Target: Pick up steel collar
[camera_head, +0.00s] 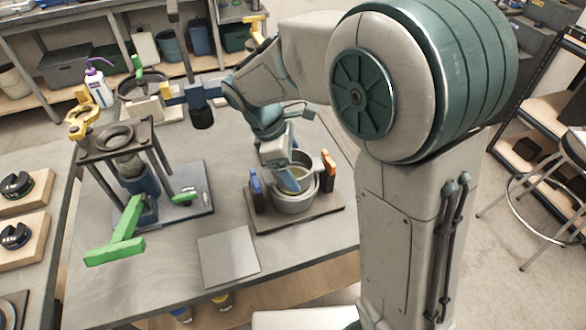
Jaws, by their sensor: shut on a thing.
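The steel collar (293,204) is a round silver ring-like part, open at the top. It sits low on a dark base plate (321,211), between a blue upright block and an orange one. My gripper (291,181) points down into its opening from behind and is shut on it, seemingly at the wall. The fingertips are partly hidden by the collar and the steep view, so the exact contact is unclear. I cannot tell whether the collar is clear of the plate.
A dark press stand (115,149) with a green lever (125,229) stands to the left. A flat grey plate (228,256) lies in front. A white bottle with a purple top (98,84) and a dark round pan (142,82) stand behind. Bare tabletop shows near the front left.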

